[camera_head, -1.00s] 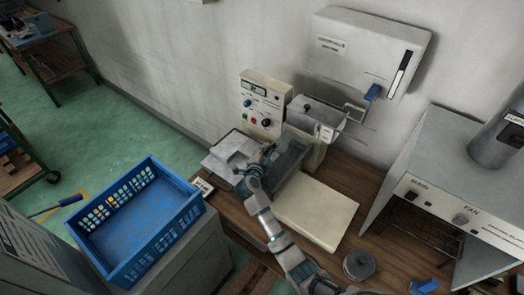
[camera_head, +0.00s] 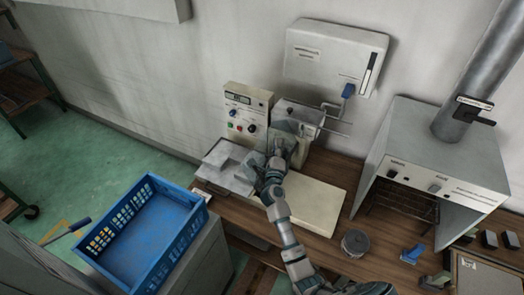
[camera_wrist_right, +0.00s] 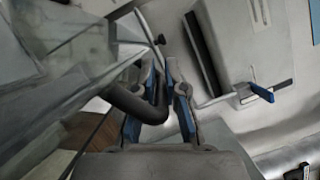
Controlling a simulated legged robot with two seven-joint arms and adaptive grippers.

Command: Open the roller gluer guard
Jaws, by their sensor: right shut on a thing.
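The roller gluer (camera_head: 240,118) is a cream machine on the wooden bench against the wall, with a small display, knobs and buttons. Its grey, glassy guard (camera_head: 297,130) stands steeply raised at the machine's right side; a translucent panel also fills the left of the right wrist view (camera_wrist_right: 50,60). My right gripper (camera_head: 277,152) is at the guard's front. In the wrist view its blue-padded fingers (camera_wrist_right: 161,85) are shut on the dark, bent guard handle (camera_wrist_right: 137,103). The arm partly hides the guard's lower edge in the head view. My left gripper is not in view.
A blue crate (camera_head: 150,228) stands at the front left. A pale board (camera_head: 312,205) lies on the bench right of my arm. A round grey tin (camera_head: 355,243), a blue object (camera_head: 412,253) and a grey hood (camera_head: 435,165) are farther right. A wall box (camera_head: 330,60) hangs above.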

